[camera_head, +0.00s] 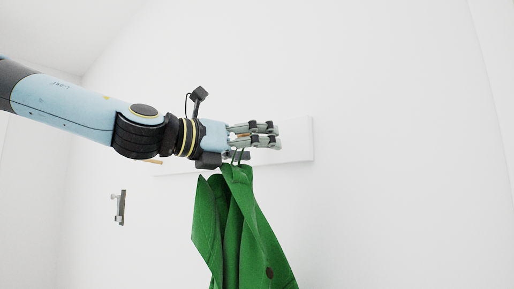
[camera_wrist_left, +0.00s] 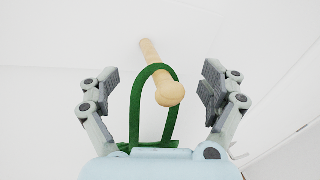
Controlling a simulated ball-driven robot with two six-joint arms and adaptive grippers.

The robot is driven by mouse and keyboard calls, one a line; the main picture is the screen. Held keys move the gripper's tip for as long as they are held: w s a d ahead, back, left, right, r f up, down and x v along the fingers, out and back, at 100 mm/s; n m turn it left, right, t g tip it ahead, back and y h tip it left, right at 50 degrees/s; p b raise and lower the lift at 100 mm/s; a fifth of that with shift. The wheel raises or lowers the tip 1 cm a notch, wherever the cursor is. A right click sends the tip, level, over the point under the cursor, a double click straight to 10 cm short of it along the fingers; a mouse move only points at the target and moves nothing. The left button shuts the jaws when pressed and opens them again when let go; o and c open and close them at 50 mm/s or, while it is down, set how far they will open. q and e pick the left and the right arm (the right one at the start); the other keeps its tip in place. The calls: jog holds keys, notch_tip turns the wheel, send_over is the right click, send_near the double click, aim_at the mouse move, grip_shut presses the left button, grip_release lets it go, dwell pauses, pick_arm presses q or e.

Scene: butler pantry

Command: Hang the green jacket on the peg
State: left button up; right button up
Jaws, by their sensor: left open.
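The green jacket (camera_head: 240,225) hangs down below my left gripper (camera_head: 272,134) in the head view. In the left wrist view its green loop (camera_wrist_left: 136,108) stands up between the open fingers of my left gripper (camera_wrist_left: 158,88). The wooden peg (camera_wrist_left: 153,62) sticks out from the wall with its round knob towards the camera. The top of the loop passes around the peg behind the knob. The fingers are apart on both sides, not touching the loop or peg. My right gripper is not in view.
The peg is on a white board (camera_head: 296,140) on the white wall, mostly behind my left gripper. Another wooden peg (camera_head: 152,161) shows left, partly behind my arm. A small dark grey fitting (camera_head: 120,207) is on the wall at left. The right side is clear.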

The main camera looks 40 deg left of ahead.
pick_arm(q)
jog(key=shift+f, duration=0.1)
notch_tip(320, 180, up, 10)
dwell(0.6)
